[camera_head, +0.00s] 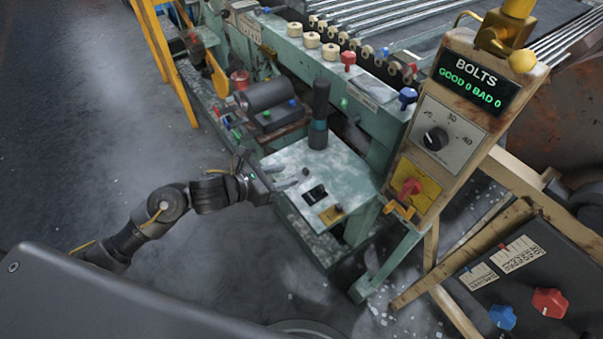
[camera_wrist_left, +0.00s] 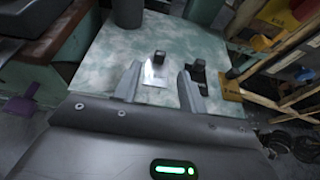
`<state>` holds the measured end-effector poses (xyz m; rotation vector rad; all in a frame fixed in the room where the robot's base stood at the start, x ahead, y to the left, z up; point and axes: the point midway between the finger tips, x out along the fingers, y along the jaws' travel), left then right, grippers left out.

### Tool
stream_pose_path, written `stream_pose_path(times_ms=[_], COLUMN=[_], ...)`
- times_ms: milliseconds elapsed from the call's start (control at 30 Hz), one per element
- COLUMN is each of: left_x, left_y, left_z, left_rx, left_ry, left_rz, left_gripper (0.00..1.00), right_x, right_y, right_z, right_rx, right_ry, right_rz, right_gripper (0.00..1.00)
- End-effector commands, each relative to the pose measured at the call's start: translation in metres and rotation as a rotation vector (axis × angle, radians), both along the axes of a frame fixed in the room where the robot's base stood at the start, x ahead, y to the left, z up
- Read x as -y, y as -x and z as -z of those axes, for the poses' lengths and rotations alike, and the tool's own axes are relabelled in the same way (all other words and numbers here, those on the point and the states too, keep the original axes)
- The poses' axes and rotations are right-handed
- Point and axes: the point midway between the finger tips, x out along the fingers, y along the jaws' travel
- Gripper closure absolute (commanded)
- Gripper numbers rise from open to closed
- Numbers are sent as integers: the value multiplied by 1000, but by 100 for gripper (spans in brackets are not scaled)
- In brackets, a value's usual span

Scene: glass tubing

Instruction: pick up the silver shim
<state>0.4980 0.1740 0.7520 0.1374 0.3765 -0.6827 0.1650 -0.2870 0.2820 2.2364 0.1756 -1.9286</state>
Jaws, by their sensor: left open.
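The silver shim (camera_wrist_left: 153,76) is a small bright plate with a dark knob at its far end. It lies on the pale green, worn machine top in the wrist view. My left gripper (camera_wrist_left: 160,85) is open, with its two fingers to the left and right of the shim as seen there. I cannot tell how high the fingertips are above the top. In the head view my left gripper (camera_head: 287,178) reaches over the left part of the machine top (camera_head: 345,170), and the shim is hard to make out beside it. My right gripper is not in view.
A dark piece with a knob (camera_head: 315,194) and a yellow piece (camera_head: 332,214) lie to the right of the shim. A dark upright cylinder (camera_head: 319,115) stands at the back of the top. A BOLTS panel (camera_head: 440,130) stands at the right.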

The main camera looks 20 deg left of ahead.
Motion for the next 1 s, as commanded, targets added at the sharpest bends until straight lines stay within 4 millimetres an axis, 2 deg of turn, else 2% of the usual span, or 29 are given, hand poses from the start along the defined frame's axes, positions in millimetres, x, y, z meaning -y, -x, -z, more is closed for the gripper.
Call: stream_pose_path(times_ms=[367, 500, 633, 933, 1000], left_x=[13, 25, 34, 37, 37], left_y=[-15, -30, -41, -45, -45], left_z=[8, 18, 26, 29, 29], left_rx=[-3, -4, -2, -1, -2], left_ry=[3, 6, 2, 1, 0], left_rz=[-1, -1, 0, 1, 1], left_gripper=[58, 58, 58, 58, 65], right_x=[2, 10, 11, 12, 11], right_y=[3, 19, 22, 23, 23], right_z=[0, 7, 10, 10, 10], right_rx=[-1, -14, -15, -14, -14], right_ry=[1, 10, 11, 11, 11], right_rz=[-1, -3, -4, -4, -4], right_gripper=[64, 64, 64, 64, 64])
